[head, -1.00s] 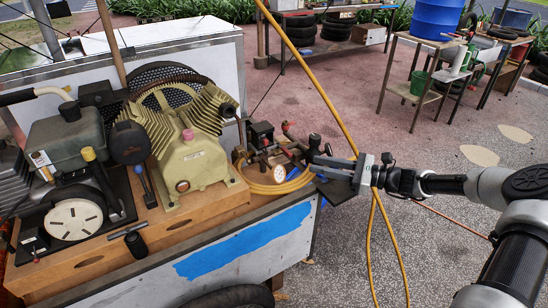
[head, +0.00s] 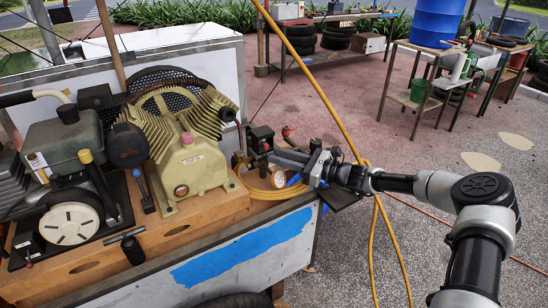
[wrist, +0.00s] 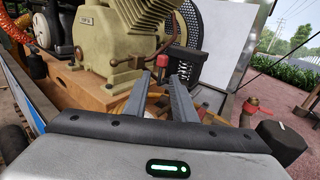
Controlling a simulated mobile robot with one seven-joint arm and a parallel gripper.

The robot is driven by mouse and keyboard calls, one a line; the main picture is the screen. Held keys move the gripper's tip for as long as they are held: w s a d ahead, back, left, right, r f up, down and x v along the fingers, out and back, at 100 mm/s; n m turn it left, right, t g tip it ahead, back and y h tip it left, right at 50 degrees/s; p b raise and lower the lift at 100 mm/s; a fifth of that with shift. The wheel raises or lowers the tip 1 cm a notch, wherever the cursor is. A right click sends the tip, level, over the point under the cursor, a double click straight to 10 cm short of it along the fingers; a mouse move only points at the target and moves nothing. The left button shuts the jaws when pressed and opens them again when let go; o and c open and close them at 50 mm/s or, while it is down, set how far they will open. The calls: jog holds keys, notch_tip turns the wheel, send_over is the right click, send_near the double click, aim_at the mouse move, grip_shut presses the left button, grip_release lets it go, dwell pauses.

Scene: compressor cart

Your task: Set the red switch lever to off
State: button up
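A small red piece (wrist: 163,60) shows in the wrist view, just beyond and between my fingertips; it looks like the red switch lever, but its position is unclear. A second red handle (wrist: 252,103) sits on a fitting to the right. In the head view a red handle (head: 287,131) shows behind my gripper, beside a black box (head: 261,135). My gripper (head: 272,156) is over the right end of the cart, by the fittings. In the wrist view its two fingers (wrist: 162,76) are apart with nothing seen between them. In the head view the gripper partly hides the fittings.
The beige compressor pump (head: 190,160) stands left of my gripper on a wooden base (head: 215,205). A pressure gauge (head: 279,180) and a coiled yellow hose (head: 262,192) lie just below the gripper. A yellow hose (head: 325,100) crosses behind my arm. Open floor lies to the right.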

jog(key=shift+x, duration=1.15)
grip_shut()
jog(key=shift+r, duration=0.15)
jog(key=shift+s+a+n+t+h+b, duration=0.1)
jog(key=shift+s+a+n+h+b, duration=0.2)
jog(key=shift+n+h, duration=0.95)
jog(key=shift+s+a+n+t+h+b, duration=0.1)
jog(key=shift+s+a+n+h+b, duration=0.25)
jog(key=shift+n+h, duration=0.85)
jog(key=shift+s+a+n+t+h+b, duration=0.15)
jog(key=shift+a+n+h, duration=0.25)
jog(key=shift+n+h, duration=0.8)
jog(key=shift+n, duration=0.35)
